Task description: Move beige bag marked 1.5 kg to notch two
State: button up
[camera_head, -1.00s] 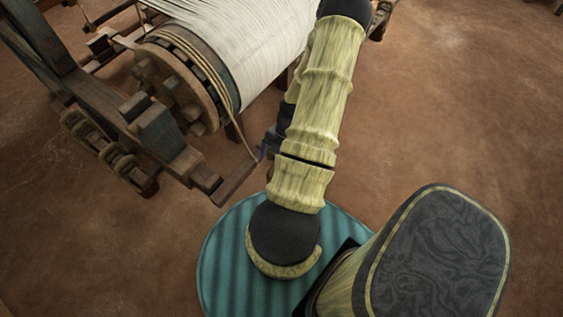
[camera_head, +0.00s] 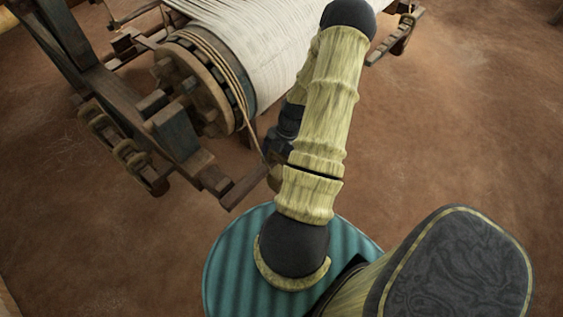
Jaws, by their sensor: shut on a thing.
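My gripper (camera_head: 277,152) is a dark shape, mostly hidden behind my own pale green arm, near the end of the wooden lever (camera_head: 242,188). It is shut. A small beige patch just below it, beside my arm, looks like the beige bag (camera_head: 274,179) in its hold. Most of the bag is hidden, and its marking cannot be read. The lever sticks out below the drum, and a cord comes down from the drum to near its outer end. The notches cannot be made out.
The loom's wooden frame (camera_head: 118,108) and toothed drum end (camera_head: 190,82), with white warp (camera_head: 262,40) wound on the drum, stand at upper left, close to my arm. Another wooden piece (camera_head: 400,35) shows at the top. The brown floor (camera_head: 455,120) is clear at right.

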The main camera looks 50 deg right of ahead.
aim_at(269, 158)
jog(key=shift+w+a+b, duration=0.15)
jog(key=shift+w+b, duration=0.25)
jog(key=shift+w, duration=1.4)
jog(key=shift+w+f, duration=0.1)
jog(key=shift+f, duration=0.05)
jog(key=shift+f+b, duration=0.7)
jog(key=shift+f, duration=0.25)
jog(key=shift+f, duration=0.35)
jog(key=o, duration=1.7)
jog(key=shift+o, duration=0.2)
jog(key=shift+p+v, duration=0.35)
jog(key=shift+v, duration=3.35)
